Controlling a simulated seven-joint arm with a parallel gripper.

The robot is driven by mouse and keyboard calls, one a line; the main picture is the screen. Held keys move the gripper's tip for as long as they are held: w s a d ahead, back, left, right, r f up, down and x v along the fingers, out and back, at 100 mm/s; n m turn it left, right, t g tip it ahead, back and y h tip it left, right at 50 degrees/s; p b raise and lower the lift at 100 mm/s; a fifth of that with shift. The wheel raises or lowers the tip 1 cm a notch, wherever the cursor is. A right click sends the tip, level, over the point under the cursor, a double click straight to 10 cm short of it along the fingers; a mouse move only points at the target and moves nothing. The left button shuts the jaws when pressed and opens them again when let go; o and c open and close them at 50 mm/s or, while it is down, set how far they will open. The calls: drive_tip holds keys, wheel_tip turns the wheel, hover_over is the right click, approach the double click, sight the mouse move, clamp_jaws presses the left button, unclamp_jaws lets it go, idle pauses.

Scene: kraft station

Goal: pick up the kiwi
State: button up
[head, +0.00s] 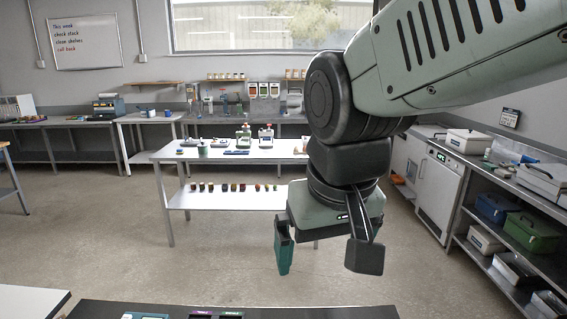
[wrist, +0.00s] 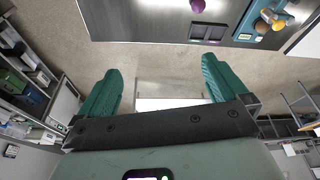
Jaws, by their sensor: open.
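I cannot make out a kiwi for certain in either view. My gripper (head: 324,262) hangs in the air above the floor area, beyond the dark counter (head: 300,312) in the head view. Its two green fingers are wide apart with nothing between them, as the wrist view also shows (wrist: 160,65).
The dark counter's edge runs along the bottom of the head view, with small dark trays (head: 215,314) on it. A white-topped table (head: 225,153) with jars stands mid-room. Shelving with bins (head: 535,232) lines the right. Open floor lies between.

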drive_tip(key=s+d+r+m+t, duration=0.2)
drive_tip(key=s+d+r, duration=0.1)
drive_tip(key=s+d, duration=0.2)
drive_tip(key=shift+s+d, duration=0.35)
drive_tip(key=shift+s, duration=0.45)
drive_tip(key=shift+s+d+h, duration=0.15)
drive_tip(key=shift+s+h, duration=0.15)
drive_tip(key=c, duration=0.4)
drive_tip(key=shift+o, duration=0.2)
